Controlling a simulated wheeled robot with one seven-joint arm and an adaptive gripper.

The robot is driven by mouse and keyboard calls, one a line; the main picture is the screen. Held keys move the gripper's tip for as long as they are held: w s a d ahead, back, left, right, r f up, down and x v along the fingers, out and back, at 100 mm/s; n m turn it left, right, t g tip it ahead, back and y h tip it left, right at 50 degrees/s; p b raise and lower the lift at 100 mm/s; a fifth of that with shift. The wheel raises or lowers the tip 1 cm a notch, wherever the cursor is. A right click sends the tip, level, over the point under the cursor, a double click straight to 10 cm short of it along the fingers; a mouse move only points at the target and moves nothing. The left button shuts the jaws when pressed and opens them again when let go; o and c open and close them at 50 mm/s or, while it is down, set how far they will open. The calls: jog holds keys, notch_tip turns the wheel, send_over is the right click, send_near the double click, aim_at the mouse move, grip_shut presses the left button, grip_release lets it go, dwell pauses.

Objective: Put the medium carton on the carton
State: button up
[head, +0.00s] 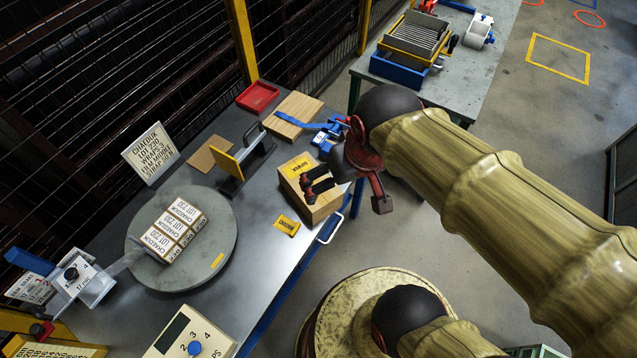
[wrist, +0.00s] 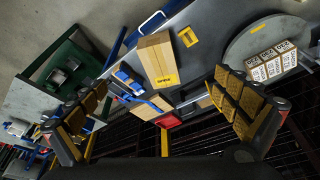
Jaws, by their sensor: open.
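A tan carton (head: 322,207) with a yellow label stands upright at the table's near edge. In the wrist view the carton (wrist: 157,52) lies between and beyond my fingers. A flatter tan carton (head: 298,108) lies farther back, with a blue strap tool over its corner. It shows in the wrist view too (wrist: 150,107). I cannot tell by name which is the medium one. My gripper (head: 316,186) hangs in front of the labelled carton in the head view, hiding part of its top. In the wrist view my gripper (wrist: 161,82) is open and empty, fingers wide apart.
A round grey turntable (head: 207,268) holds printed white-and-brown packs (head: 175,230) at the left. A wire fence runs behind.

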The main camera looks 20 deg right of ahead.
aim_at(318, 201)
jog(key=w+f+g, duration=0.1)
jog(key=w+f, duration=0.3)
jog(key=f, duration=0.4)
jog(key=w+f+n+g+b, duration=0.1)
jog(key=w+f, duration=0.3)
jog(key=f, duration=0.4)
jog(key=w+f+g+b, duration=0.1)
jog(key=w+f+g, duration=0.2)
jog(key=w+f, duration=0.2)
notch_tip(318, 201, down, 3)
jog(key=shift+a+f, duration=0.1)
jog(key=shift+f, duration=0.05)
jog(key=shift+w+f+n, duration=0.3)
jog(key=shift+w+f, duration=0.7)
jog(key=shift+f, duration=0.2)
jog(key=shift+n+t, duration=0.4)
jog(key=shift+t, duration=0.2)
jog(key=w, duration=0.4)
jog(key=shift+w, duration=0.3)
jog(key=shift+w+f, duration=0.1)
jog(key=shift+w, duration=0.15)
jog(key=f+b, duration=0.1)
jog(key=f, duration=0.2)
jog(key=f+b, duration=0.2)
jog(key=f, duration=0.2)
jog(key=shift+w+f, duration=0.2)
jog(key=shift+f, duration=0.1)
jog(key=c, duration=0.3)
jog(key=c, duration=1.5)
